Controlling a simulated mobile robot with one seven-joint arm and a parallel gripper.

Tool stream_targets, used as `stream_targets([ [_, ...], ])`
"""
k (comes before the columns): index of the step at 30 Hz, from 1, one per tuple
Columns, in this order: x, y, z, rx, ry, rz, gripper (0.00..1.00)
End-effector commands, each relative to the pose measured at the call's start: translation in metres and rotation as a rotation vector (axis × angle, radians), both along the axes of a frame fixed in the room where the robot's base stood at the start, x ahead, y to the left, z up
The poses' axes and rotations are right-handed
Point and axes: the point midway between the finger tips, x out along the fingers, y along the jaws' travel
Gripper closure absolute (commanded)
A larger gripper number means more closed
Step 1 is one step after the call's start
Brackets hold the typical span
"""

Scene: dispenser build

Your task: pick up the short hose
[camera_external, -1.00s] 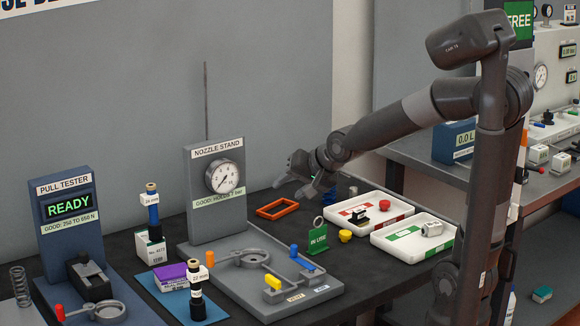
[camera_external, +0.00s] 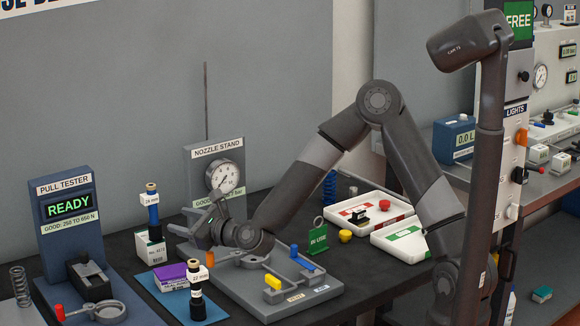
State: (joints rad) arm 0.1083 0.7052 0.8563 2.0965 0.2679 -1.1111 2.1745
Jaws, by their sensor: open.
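I cannot make out a piece that is clearly the short hose; it may be hidden or too small to tell. My gripper (camera_external: 202,226) is open, with no held thing visible between its fingers. It is in front of the nozzle stand (camera_external: 205,152), low by its gauge and behind the grey fixture on its base. My wrist covers part of that fixture, and the exact gap between fingers and stand cannot be told.
The pull tester (camera_external: 66,215) is farther left. White trays (camera_external: 352,222) and a green sign (camera_external: 317,241) are to the right.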

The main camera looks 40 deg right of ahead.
Motion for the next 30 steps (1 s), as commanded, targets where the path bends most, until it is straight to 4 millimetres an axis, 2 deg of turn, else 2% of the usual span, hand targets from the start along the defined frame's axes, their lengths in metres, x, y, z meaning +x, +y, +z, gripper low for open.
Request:
stream_targets([
  [3, 0.005, 0.002, -0.008, 0.177, 0.028, -0.062, 0.54],
  [9, 0.009, 0.001, -0.011, 0.324, 0.043, -0.116, 0.54],
  [13, 0.019, 0.003, -0.012, 0.343, 0.045, -0.124, 0.54],
  [21, 0.057, 0.014, -0.011, 0.340, 0.044, -0.122, 0.54],
  [26, 0.066, 0.016, -0.011, 0.339, 0.044, -0.123, 0.54],
  [30, 0.083, 0.023, -0.011, 0.339, 0.044, -0.122, 0.54],
])
